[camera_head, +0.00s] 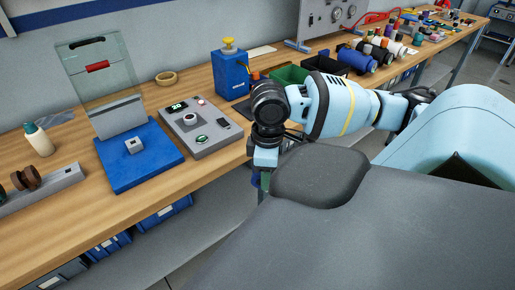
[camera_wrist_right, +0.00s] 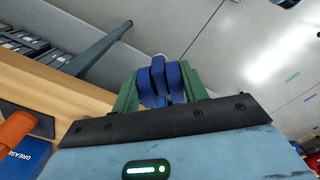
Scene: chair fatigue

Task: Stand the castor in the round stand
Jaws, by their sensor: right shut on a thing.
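My right gripper (camera_head: 264,178) hangs in front of the bench edge, mostly hidden by its own wrist in the head view. In the right wrist view its green fingers (camera_wrist_right: 164,84) are shut on a blue twin-wheeled castor (camera_wrist_right: 158,78). Only the blue wheels show clearly; the castor's stem cannot be made out. A small tan ring (camera_head: 166,78), which looks like the round stand, lies on the bench behind the blue fixture, well left of the gripper and apart from it. My left gripper is not in view.
A blue fixture (camera_head: 158,162) with a clear guard (camera_head: 97,80) and a grey control box (camera_head: 201,128) stand on the bench (camera_head: 75,215). A blue grease box (camera_head: 229,75) is near the gripper. Brown wheels (camera_head: 28,177) sit in a grey rack at left. Bins and spools fill the right.

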